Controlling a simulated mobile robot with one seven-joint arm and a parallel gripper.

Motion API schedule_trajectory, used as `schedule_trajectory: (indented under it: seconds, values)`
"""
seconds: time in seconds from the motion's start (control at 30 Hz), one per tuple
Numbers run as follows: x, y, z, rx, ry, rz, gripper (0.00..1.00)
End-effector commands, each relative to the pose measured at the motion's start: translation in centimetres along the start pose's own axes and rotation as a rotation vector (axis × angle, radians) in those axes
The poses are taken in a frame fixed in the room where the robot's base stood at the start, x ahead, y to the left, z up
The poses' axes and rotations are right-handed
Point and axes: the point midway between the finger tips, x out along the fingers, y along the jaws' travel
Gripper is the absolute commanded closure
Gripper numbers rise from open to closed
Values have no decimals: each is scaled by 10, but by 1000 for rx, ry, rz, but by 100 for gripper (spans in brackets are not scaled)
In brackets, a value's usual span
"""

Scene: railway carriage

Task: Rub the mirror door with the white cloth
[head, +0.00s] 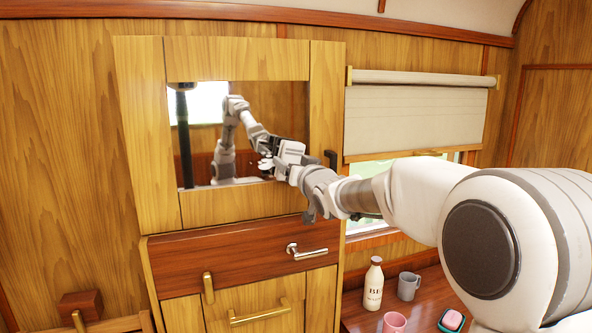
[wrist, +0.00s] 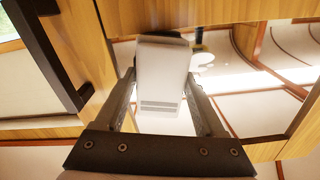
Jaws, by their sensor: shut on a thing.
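The mirror door (head: 240,110) is a wooden-framed cabinet door with a mirror pane, closed, at centre left in the head view. Its mirror also fills much of the wrist view (wrist: 245,75). My gripper (head: 283,167) is at the lower right of the pane. In the wrist view its two fingers are shut on the white cloth (wrist: 160,75), a pale folded block with grey stripes. The cloth (head: 290,150) is in front of the glass in the head view. It looks very near or against the mirror; contact is not clear. My arm's reflection shows in the pane.
A dark door handle (head: 330,160) is just right of my gripper. Below is a drawer with a metal handle (head: 306,252). A table (head: 350,318) at lower right holds a bottle (head: 374,285), a grey mug (head: 408,287) and a pink cup (head: 394,322). A blind (head: 415,120) hangs right.

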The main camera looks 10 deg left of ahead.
Motion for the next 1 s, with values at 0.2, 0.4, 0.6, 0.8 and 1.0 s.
schedule_trajectory:
  seconds: [0.2,0.4,0.6,0.8,1.0]
  values:
    - [-1,-20,8,1,1,-7,81]
    - [-1,-26,7,0,0,-6,81]
    - [-1,-40,14,2,0,-7,81]
    - [-1,-54,15,0,1,-7,81]
    - [-1,-60,14,0,0,-5,81]
